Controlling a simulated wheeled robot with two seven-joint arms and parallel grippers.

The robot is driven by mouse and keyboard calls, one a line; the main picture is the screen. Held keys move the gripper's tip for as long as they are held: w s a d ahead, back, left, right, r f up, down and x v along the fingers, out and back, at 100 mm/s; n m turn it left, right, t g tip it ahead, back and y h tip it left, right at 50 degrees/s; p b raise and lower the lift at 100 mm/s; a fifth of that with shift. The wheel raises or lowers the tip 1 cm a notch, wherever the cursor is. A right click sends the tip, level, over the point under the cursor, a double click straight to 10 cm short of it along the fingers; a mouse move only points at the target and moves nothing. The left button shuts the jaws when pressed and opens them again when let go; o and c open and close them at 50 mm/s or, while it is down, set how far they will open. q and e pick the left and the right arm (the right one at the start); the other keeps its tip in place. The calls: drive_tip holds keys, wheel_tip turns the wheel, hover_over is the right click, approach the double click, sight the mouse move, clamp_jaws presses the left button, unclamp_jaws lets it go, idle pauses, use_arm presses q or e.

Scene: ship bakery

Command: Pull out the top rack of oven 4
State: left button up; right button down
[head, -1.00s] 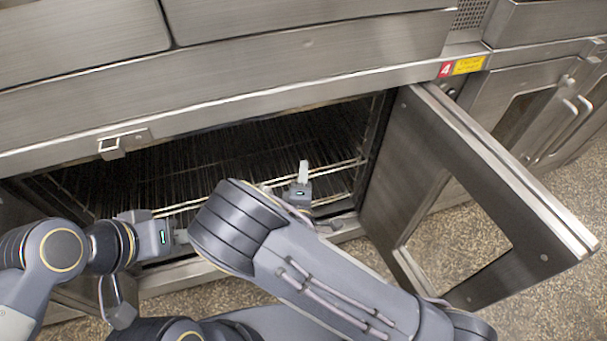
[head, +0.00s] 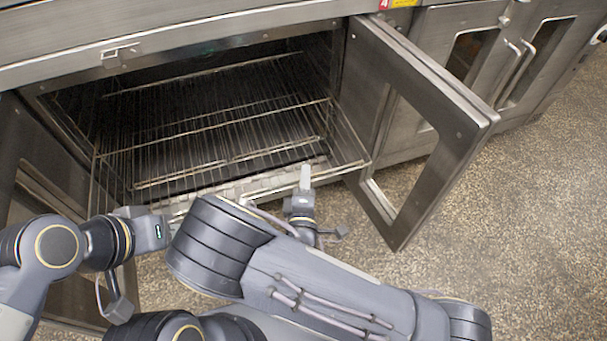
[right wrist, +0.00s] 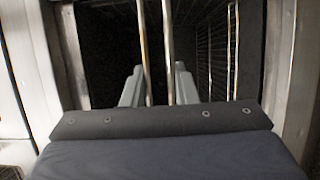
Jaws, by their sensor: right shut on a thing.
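Oven 4 (head: 150,48) stands open, its cavity dark inside. The wire top rack (head: 345,167) sticks partly out of the cavity toward me, roughly level. My right gripper (head: 304,180) is at the rack's front edge, shut on it; the forearm hides part of that edge. In the right wrist view, thin metal rods of the rack (right wrist: 145,50) run between the fingers (right wrist: 157,80). My left gripper (head: 168,228) is near the left part of the rack's front; its fingertips are hard to make out, and I cannot tell if it touches.
The right oven door (head: 465,115) hangs open to the right of the rack, its lower corner toward me. Another open door (head: 30,165) is at the left. More closed ovens (head: 540,50) stand at the right. The speckled floor (head: 520,240) is clear at the right.

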use_arm(q)
drive_tip(key=shift+s+d, duration=0.1)
drive_tip(key=shift+s, duration=0.1)
use_arm(e)
drive_tip(key=shift+s+d, duration=0.1)
drive_tip(key=shift+s, duration=0.3)
drive_tip(key=c, duration=1.1)
unclamp_jaws()
drive_tip(key=shift+c, duration=0.2)
